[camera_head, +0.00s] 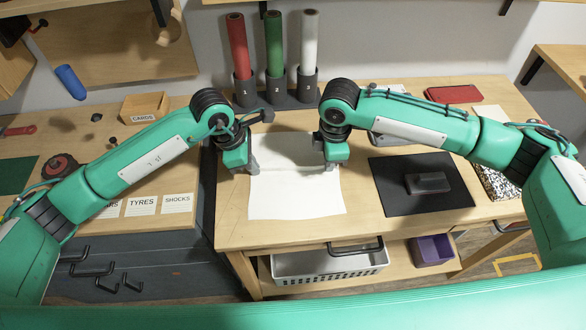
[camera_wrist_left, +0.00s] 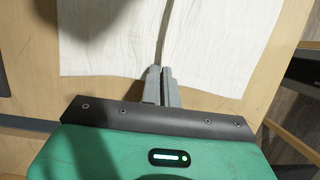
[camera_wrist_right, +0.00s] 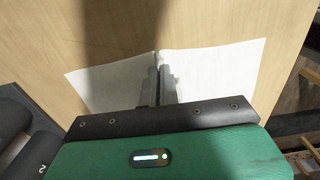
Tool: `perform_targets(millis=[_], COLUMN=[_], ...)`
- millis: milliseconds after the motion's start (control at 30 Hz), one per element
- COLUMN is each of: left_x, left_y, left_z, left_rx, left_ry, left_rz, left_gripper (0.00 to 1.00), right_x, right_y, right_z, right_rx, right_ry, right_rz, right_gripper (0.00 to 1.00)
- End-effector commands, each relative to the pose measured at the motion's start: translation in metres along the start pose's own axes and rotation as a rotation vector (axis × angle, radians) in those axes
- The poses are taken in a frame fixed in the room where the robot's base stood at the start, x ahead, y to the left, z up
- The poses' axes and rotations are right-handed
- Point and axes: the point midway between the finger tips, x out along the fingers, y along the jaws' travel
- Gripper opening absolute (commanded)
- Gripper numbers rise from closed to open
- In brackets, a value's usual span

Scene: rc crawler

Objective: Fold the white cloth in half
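The white cloth (camera_head: 296,196) lies spread on the wooden table, with a crease running left to right across its middle. My left gripper (camera_head: 253,170) is at the left end of that crease. In the left wrist view its fingers (camera_wrist_left: 161,72) are close together, with the crease (camera_wrist_left: 164,35) running out from between them. My right gripper (camera_head: 331,165) is at the right end of the crease. In the right wrist view its fingers (camera_wrist_right: 159,72) pinch the cloth (camera_wrist_right: 215,70), whose edge is notched between them. My arms hide part of the cloth's far half.
A black mat (camera_head: 440,200) with a dark block (camera_head: 427,183) lies right of the cloth. Red, green and white rolls stand in a numbered holder (camera_head: 275,97) behind. A red case (camera_head: 453,94) lies at the back right. A white basket (camera_head: 330,265) sits on the shelf below.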

Motion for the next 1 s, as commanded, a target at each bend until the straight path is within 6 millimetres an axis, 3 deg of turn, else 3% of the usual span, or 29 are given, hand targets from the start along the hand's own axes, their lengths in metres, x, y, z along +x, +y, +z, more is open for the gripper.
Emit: perform_targets(millis=[467, 1000], left_x=[-0.003, -0.038], left_y=[0.0, 0.0], left_z=[0.001, 0.012], left_rx=[0.0, 0.0], left_ry=[0.001, 0.0], left_rz=[0.0, 0.0], left_gripper=[0.0, 0.0], right_x=[-0.003, -0.04], right_y=[0.0, 0.0], right_z=[0.0, 0.0], right_rx=[0.0, 0.0], right_ry=[-0.001, 0.0], right_rz=[-0.001, 0.0], right_gripper=[0.0, 0.0])
